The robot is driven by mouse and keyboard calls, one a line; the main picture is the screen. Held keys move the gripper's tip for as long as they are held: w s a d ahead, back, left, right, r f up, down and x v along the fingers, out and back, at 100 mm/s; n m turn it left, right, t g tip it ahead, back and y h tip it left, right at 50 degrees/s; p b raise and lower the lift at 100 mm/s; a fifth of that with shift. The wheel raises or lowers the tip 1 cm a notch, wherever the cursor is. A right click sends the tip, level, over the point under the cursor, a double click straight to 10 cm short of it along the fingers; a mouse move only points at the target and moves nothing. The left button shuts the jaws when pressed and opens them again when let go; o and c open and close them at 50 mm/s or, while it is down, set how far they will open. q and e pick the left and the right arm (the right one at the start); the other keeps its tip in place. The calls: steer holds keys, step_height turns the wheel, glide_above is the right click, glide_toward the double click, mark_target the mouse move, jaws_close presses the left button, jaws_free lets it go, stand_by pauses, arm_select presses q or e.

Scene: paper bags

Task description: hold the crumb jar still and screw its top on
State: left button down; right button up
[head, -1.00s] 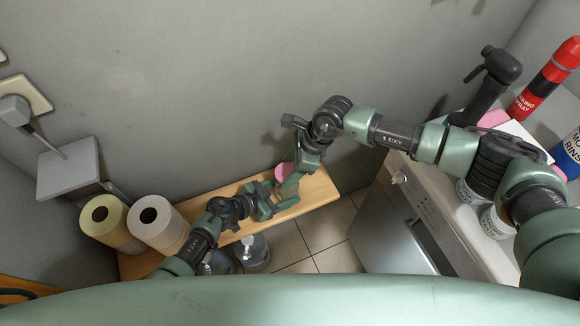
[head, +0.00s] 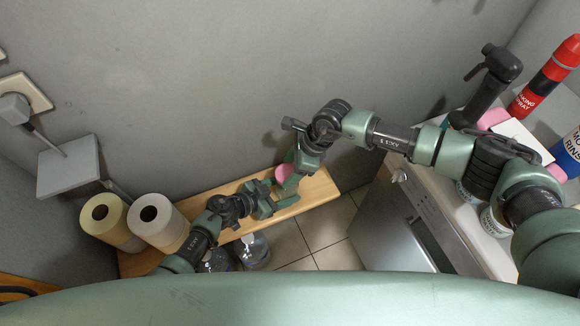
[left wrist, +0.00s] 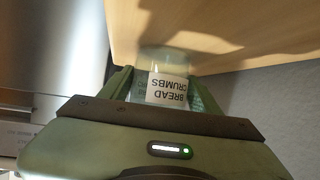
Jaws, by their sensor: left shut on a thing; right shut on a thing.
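The crumb jar (left wrist: 167,90) is clear with a white BREAD CRUMBS label, which reads upside down in the left wrist view. My left gripper (left wrist: 162,84) is shut on it, one green finger on each side. In the head view my left gripper (head: 278,204) is low over the wooden bench, and the jar is hard to make out there. The pink round top (head: 285,172) is just above the left gripper. My right gripper (head: 293,168) is shut on it, its fingers partly hidden. Whether the top touches the jar's rim cannot be told.
The wooden bench (head: 318,188) runs along the grey wall. Two paper rolls (head: 157,222) stand at its left end. Clear jars (head: 254,250) stand near my left arm. A counter with bottles (head: 545,75) and a steel appliance (head: 392,228) are on the right.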

steer(key=shift+f, duration=0.6)
steer(key=o, duration=1.4)
